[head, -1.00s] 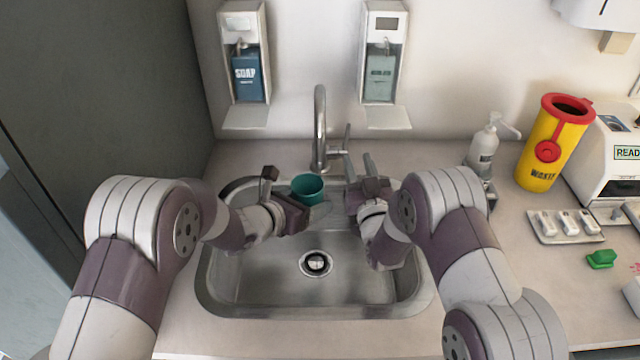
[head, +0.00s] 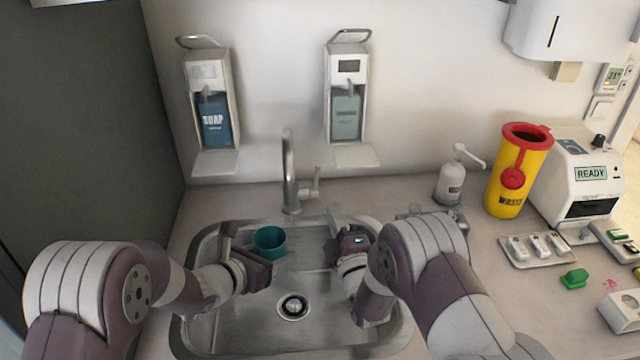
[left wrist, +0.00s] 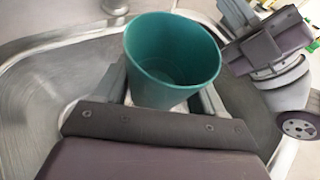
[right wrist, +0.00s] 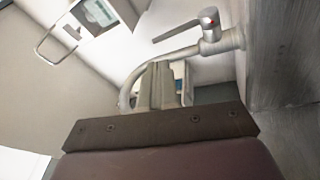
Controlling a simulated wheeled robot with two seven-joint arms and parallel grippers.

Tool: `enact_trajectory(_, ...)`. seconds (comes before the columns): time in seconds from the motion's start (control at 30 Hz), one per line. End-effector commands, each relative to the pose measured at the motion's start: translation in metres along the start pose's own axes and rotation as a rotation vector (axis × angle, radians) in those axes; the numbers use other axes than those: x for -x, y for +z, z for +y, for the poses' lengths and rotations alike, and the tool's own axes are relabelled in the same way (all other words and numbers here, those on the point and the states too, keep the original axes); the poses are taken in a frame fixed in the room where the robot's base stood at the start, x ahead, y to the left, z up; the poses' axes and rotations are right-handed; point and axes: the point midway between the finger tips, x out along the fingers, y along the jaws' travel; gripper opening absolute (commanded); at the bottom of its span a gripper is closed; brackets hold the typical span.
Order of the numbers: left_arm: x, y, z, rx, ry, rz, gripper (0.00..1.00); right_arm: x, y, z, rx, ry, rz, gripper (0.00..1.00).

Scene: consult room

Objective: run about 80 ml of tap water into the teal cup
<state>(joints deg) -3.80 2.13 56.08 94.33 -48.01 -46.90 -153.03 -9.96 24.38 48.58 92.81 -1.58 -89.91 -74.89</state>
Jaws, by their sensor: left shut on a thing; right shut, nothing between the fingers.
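The teal cup (head: 269,242) is held roughly upright over the back part of the sink (head: 240,334). My left gripper (head: 252,250) is shut on it. In the left wrist view the cup (left wrist: 172,62) sits between the fingers, and I see no clear water in it. The tap (head: 290,175) stands behind the sink, with its lever (head: 315,183) on its right side. No stream of water shows. My right gripper (head: 335,215) is shut and empty, in front and to the right of the tap. In the right wrist view its fingers point towards the spout and lever (right wrist: 178,30), apart from the lever.
Two wall dispensers (head: 212,115) (head: 347,105) hang behind the tap. A pump bottle (head: 450,182), a yellow waste bin (head: 515,175), a tray (head: 540,255) and a white READY device (head: 578,185) stand on the counter to the right. The sink's front is clear.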

Motion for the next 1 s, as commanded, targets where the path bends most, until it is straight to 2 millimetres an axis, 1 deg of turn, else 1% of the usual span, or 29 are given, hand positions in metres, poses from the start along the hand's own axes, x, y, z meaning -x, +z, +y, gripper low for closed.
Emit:
enact_trajectory(0.03, 0.0, 0.0, 0.0, 0.0, 0.0, -0.001, 0.35, 0.0, 0.0, 0.0, 0.091, 0.002, 0.001, 0.0)
enact_trajectory(0.1, 0.0, 0.0, 0.0, 0.0, 0.0, -0.001, 0.35, 0.0, 0.0, 0.001, 0.206, 0.006, 0.001, 0.0)
enact_trajectory(0.23, 0.0, 0.0, 0.0, 0.0, 0.0, -0.001, 0.35, -0.004, 0.0, 0.001, 0.304, 0.008, 0.001, 0.0)
enact_trajectory(0.37, 0.0, 0.001, 0.0, 0.0, 0.0, -0.001, 0.35, -0.022, -0.001, 0.002, 0.312, 0.01, 0.001, 0.0)
enact_trajectory(0.6, 0.0, 0.0, 0.0, 0.0, 0.0, -0.001, 0.35, -0.069, -0.001, 0.002, 0.31, 0.01, 0.001, 0.0)
enact_trajectory(0.7, 0.0, 0.0, 0.0, 0.0, 0.0, -0.001, 0.35, -0.084, 0.0, 0.001, 0.309, 0.008, 0.001, 0.0)
enact_trajectory(0.83, 0.0, 0.001, 0.0, 0.0, 0.0, -0.001, 0.35, -0.096, 0.0, 0.001, 0.309, 0.007, 0.001, 0.0)
enact_trajectory(1.0, 0.0, 0.001, 0.0, 0.0, 0.0, -0.001, 0.35, -0.101, -0.001, 0.002, 0.309, 0.007, 0.001, 0.0)
